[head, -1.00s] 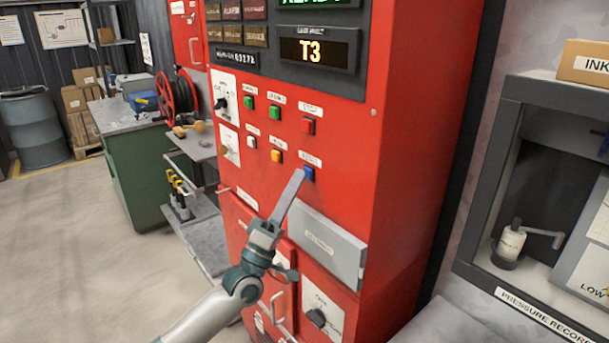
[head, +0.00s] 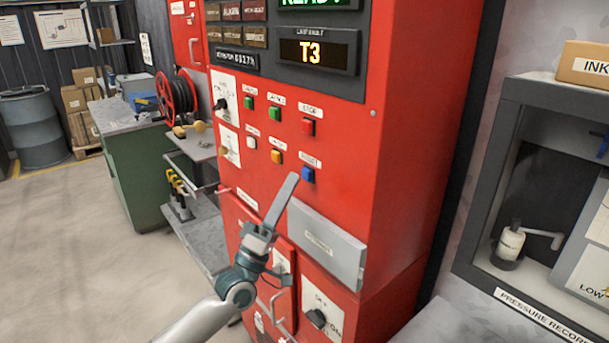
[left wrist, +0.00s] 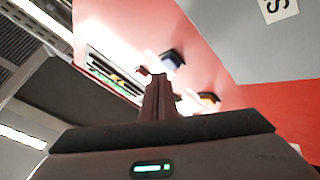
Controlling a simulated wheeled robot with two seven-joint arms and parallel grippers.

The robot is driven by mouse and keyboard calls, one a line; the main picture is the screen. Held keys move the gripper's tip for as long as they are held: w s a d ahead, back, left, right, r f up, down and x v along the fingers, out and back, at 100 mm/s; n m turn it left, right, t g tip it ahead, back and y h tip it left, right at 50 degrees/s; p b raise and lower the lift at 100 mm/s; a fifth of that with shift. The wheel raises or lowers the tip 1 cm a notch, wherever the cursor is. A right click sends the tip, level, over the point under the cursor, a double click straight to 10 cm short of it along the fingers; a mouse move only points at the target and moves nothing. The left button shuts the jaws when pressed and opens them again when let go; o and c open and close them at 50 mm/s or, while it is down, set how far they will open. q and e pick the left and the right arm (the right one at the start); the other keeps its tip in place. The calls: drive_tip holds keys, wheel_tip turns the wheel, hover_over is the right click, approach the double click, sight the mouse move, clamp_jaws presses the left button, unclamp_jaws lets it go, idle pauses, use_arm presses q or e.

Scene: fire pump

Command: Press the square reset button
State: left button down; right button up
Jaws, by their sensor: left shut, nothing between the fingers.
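The blue square button (head: 308,175) sits at the lower right of the button rows on the red pump panel (head: 345,150); the label above it appears to read RESET. It also shows in the left wrist view (left wrist: 172,60), just beyond my fingers. My left gripper (head: 293,177) is shut with nothing in it, its long fingers pointing up. The fingers also show in the left wrist view (left wrist: 158,82). My right gripper is in neither view.
An orange button (head: 277,157) and a white button (head: 252,143) are left of the blue one; a red button (head: 308,127) is above it. A display (head: 319,50) reads T3. A grey labelled box (head: 328,244) juts out below. A recorder cabinet (head: 490,190) stands at right.

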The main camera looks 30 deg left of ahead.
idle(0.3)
use_arm(q)
drive_tip(key=shift+s+a+p, duration=0.1)
drive_tip(key=shift+s+a, duration=0.2)
drive_tip(key=shift+s, duration=0.5)
drive_tip(key=shift+s+a+p, duration=0.1)
drive_tip(key=shift+s+a, duration=0.25)
drive_tip(key=shift+s, duration=0.4)
drive_tip(key=shift+s+a+p, duration=0.1)
drive_tip(key=shift+s+a, duration=0.2)
drive_tip(key=shift+s, duration=0.5)
drive_tip(key=shift+w, duration=0.1)
